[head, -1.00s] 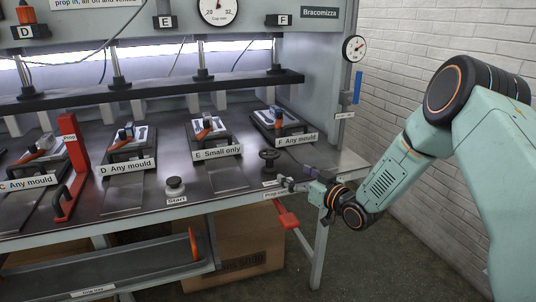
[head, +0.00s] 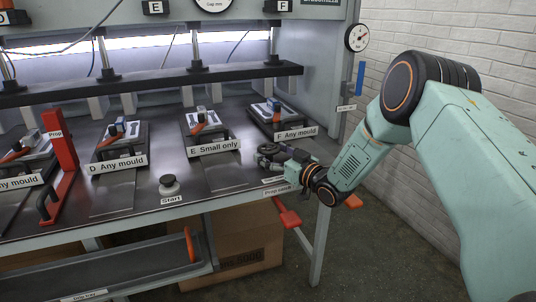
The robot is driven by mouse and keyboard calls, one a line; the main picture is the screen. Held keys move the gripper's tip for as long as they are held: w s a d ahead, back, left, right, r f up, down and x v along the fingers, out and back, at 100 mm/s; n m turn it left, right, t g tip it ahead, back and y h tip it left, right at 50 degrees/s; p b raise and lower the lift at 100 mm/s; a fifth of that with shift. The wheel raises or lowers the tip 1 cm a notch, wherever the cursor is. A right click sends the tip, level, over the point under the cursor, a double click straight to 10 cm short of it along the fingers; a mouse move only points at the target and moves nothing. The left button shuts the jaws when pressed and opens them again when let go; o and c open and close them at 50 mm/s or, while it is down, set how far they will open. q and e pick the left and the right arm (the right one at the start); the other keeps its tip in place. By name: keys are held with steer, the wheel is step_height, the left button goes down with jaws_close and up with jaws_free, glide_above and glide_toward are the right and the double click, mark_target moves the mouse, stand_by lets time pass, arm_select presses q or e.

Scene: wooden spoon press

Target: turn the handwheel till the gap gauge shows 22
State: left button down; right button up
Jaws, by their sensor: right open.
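The handwheel (head: 268,150) is a small dark wheel at the right front of the press table, in front of the mould station F. My right gripper (head: 280,160) is at the wheel, its fingers close beside or over the rim; contact cannot be told. It is open. The gap gauge (head: 213,4) is a white dial at the top edge, mostly cut off, so its needle and reading are hidden. My left gripper is not in view.
Moulds stand at stations D (head: 121,131), E (head: 203,121) and F (head: 274,108). A Start button (head: 169,185) is left of the wheel. A red Prop (head: 62,165) stands further left. A smaller gauge (head: 357,38) is on the right post. A cardboard box (head: 240,245) is under the table.

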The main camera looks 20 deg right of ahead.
steer(key=shift+w, duration=0.4)
steer(key=shift+w+a+r, duration=0.15)
steer(key=shift+a+r, duration=0.05)
steer(key=shift+r, duration=0.05)
steer(key=shift+w+f, duration=0.1)
steer(key=shift+w, duration=0.05)
steer(key=shift+f, duration=0.1)
steer(key=c, duration=1)
